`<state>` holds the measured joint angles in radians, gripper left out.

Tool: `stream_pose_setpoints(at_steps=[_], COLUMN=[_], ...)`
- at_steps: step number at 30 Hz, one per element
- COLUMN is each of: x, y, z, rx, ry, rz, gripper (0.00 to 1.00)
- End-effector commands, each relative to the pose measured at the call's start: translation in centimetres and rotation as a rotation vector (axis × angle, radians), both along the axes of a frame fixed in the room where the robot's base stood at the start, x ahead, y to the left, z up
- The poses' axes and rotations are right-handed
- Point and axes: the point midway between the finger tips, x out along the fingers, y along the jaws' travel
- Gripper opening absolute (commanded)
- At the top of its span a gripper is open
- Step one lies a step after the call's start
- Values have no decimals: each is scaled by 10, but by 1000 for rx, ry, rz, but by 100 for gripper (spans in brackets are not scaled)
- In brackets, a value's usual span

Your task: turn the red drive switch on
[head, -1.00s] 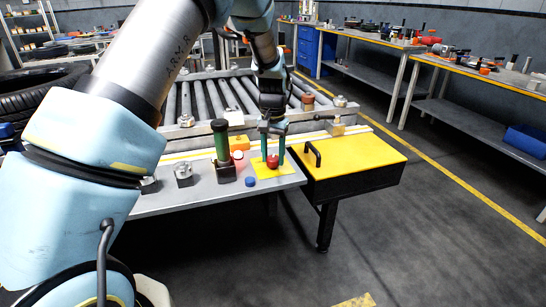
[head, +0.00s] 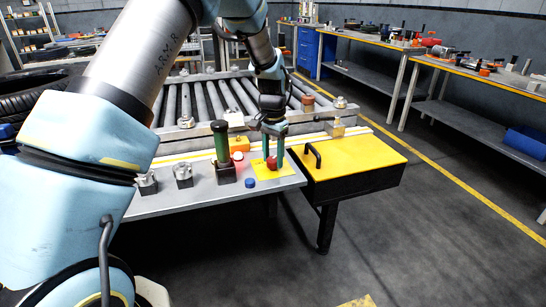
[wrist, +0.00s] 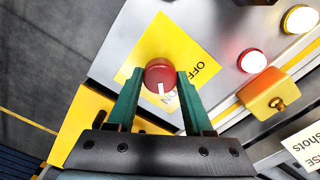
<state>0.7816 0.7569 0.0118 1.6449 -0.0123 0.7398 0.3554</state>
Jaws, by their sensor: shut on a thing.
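The red drive switch (wrist: 159,73) is a round knob on a yellow plate (wrist: 143,45) marked OFF and ON. Its white mark points down in the wrist view, close to the partly covered ON lettering and away from OFF. My gripper (wrist: 154,78) is shut on the knob, with one green finger on each side. In the head view my gripper (head: 272,158) reaches down onto the switch (head: 271,163) near the right end of the grey panel. The fingers hide part of the plate.
A green-handled lever (head: 221,145) stands left of the switch, and a blue button (head: 250,183) lies in front. A yellow-topped box (head: 352,163) with a black handle adjoins on the right.

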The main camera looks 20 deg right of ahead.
Motion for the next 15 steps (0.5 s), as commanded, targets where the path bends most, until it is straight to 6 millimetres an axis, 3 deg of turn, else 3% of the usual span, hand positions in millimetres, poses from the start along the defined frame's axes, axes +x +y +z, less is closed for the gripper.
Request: stream_pose_setpoints(at_steps=[3, 4, 11, 15], x=[1, 1, 0, 0], y=[-1, -1, 0, 0], z=[1, 1, 0, 0], rx=[-2, -2, 0, -1], ry=[-3, -3, -1, 0], rz=[-2, -1, 0, 0], gripper=[0, 55, 81, 82])
